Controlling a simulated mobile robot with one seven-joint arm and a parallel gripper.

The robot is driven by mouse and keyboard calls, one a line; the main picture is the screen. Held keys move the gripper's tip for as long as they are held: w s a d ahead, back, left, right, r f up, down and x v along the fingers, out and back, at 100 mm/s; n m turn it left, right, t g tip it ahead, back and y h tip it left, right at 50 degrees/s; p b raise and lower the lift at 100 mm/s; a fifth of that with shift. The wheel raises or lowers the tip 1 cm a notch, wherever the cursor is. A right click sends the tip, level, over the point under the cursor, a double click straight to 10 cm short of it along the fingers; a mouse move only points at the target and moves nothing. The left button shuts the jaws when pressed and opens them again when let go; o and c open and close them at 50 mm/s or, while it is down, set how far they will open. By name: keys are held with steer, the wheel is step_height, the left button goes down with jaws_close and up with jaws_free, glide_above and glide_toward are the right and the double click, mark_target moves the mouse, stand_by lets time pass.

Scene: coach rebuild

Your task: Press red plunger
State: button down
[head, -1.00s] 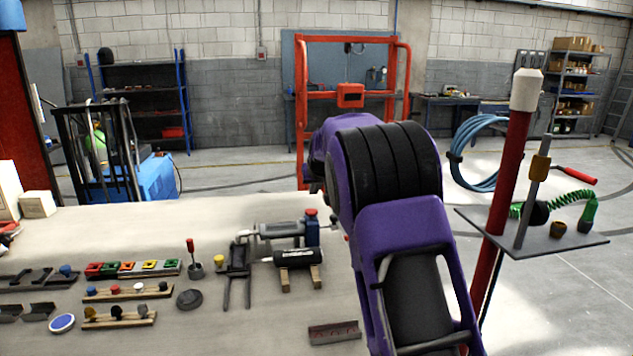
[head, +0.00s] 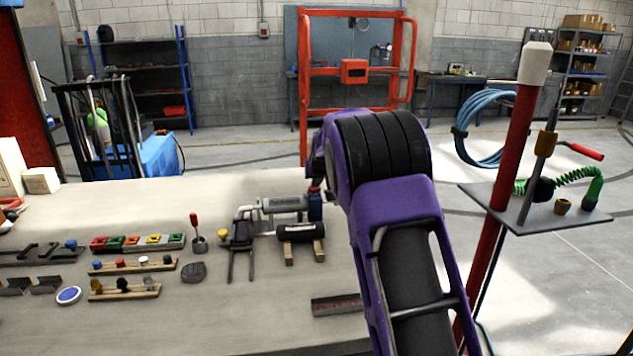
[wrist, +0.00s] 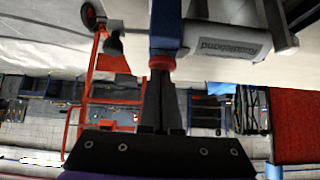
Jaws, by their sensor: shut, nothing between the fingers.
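The red plunger (wrist: 161,63) is a short red cap on a blue block (wrist: 167,28), which joins a grey lettered cylinder (wrist: 222,42) in the wrist view. In the head view, the blue block (head: 315,208) stands at the cylinder's right end, beside my purple arm, with the red cap (head: 314,189) small at its top. My gripper (wrist: 161,74) is shut and empty; its dark fingertips are lined up with the red cap and look at or very near it. I cannot tell whether they touch. In the head view my arm hides the gripper.
The bench (head: 110,325) holds a black cylinder on wooden blocks (head: 301,232), a red-handled lever (head: 195,225), a row of coloured buttons (head: 138,242) and a dark nameplate (head: 336,305). A red post (head: 510,150) with a small tray (head: 570,212) stands to the right.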

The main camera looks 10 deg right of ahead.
steer(key=shift+f, duration=0.65)
steer(key=shift+s, duration=0.1)
step_height(320, 180, up, 5)
steer(key=shift+s+r+p, duration=0.1)
steer(key=shift+p, duration=0.95)
steer(key=v, duration=0.9)
steer(key=shift+s+b, duration=0.2)
steer(key=shift+b, duration=0.25)
